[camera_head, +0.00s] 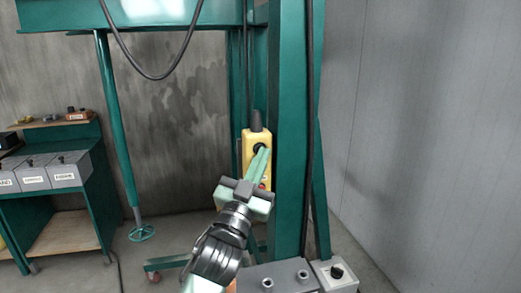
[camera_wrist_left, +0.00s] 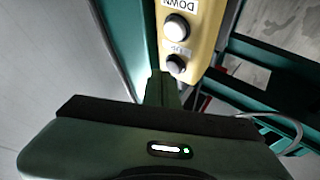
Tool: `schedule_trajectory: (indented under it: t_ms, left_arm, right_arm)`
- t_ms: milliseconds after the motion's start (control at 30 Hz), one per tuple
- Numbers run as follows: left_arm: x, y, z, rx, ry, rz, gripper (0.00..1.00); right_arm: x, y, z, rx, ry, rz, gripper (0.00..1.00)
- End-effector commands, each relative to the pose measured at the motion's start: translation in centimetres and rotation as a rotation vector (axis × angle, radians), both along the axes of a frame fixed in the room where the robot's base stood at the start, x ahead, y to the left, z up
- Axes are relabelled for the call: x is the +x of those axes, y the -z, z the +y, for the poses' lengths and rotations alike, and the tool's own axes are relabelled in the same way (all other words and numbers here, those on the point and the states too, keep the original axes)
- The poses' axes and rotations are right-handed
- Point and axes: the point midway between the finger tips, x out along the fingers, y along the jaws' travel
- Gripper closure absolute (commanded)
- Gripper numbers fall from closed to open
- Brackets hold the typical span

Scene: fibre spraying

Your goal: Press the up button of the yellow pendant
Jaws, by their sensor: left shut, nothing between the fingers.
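The yellow pendant (camera_head: 256,141) hangs upright in front of the green frame in the head view, with a dark round button near its top. In the left wrist view the pendant (camera_wrist_left: 204,40) appears upside down. A white button (camera_wrist_left: 177,27) and a grey button (camera_wrist_left: 176,64) show there, with the UP label (camera_wrist_left: 180,48) between them and a DOWN label beyond the white one. My left gripper (camera_head: 262,163) is shut and empty, its fingertips at the pendant's upper face by the dark button. In the wrist view its fingers (camera_wrist_left: 163,90) end close to the grey button; contact cannot be told.
A green post (camera_head: 287,130) stands just right of the pendant. A dark cable (camera_head: 150,76) loops at upper left. A green bench (camera_head: 60,195) with grey bins stands at left. A pale box with a black knob (camera_head: 336,272) is at lower right.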

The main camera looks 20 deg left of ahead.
Motion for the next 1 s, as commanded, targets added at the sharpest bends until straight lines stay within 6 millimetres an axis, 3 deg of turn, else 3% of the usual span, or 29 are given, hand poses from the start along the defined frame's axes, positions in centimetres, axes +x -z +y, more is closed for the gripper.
schedule_trajectory:
  t_ms: [1000]
  left_arm:
    - [0.72, 0.01, 0.51, 0.001, -0.001, 0.001, 1.0]
  right_arm:
    - [0.01, -0.1, 0.04, 0.0, 0.0, 0.0, 0.64]
